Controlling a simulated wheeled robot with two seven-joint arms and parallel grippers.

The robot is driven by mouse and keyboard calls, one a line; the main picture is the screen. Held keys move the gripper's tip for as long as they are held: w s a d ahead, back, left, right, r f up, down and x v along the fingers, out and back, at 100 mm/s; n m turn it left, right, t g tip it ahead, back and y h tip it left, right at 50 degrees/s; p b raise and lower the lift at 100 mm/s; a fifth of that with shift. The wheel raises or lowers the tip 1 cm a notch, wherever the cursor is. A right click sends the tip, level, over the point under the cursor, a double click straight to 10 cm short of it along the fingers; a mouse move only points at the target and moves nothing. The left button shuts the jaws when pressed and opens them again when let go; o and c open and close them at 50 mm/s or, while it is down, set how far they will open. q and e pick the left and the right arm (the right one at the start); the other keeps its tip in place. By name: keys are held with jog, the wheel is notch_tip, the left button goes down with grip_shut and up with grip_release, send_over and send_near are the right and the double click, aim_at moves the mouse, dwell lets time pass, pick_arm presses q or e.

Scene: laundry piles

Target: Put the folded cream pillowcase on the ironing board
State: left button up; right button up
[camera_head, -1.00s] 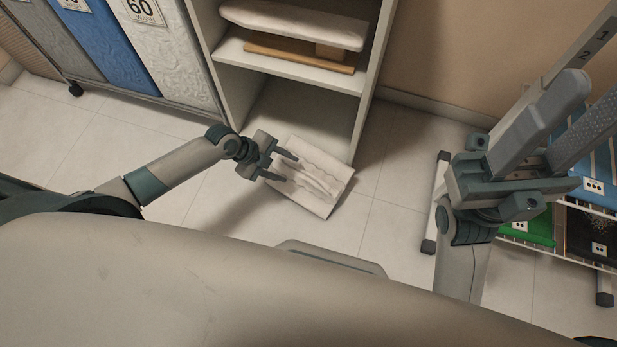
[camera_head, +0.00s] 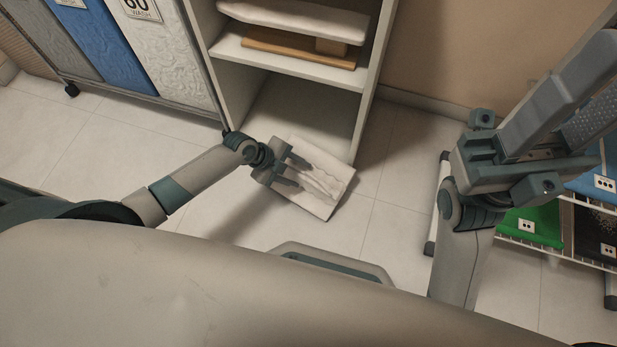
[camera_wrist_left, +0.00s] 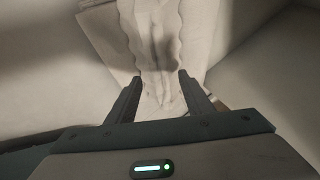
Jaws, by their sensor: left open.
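The folded cream pillowcase (camera_head: 328,190) lies at the foot of the open shelf unit, tilted in the head view, with a wavy edge along its top layer. My left gripper (camera_head: 302,174) is open over its left part. In the left wrist view the pillowcase (camera_wrist_left: 155,35) lies ahead of and between the two spread fingers (camera_wrist_left: 157,78); I cannot tell whether they touch it. A pale padded board (camera_head: 295,20) on a wooden base, seemingly the ironing board, stands on an upper shelf. My right gripper (camera_head: 505,165) is at the right, away from the pillowcase; its jaws are unclear.
The shelf unit's side panel (camera_head: 370,90) stands just behind the pillowcase. A wheeled sorter with grey, blue (camera_head: 105,50) and white bags is at the upper left. A rack with green (camera_head: 532,224) and black items is at the right. Floor between is clear.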

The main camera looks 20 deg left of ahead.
aim_at(308, 177)
pick_arm(q)
jog(key=shift+x, duration=1.1)
grip_shut()
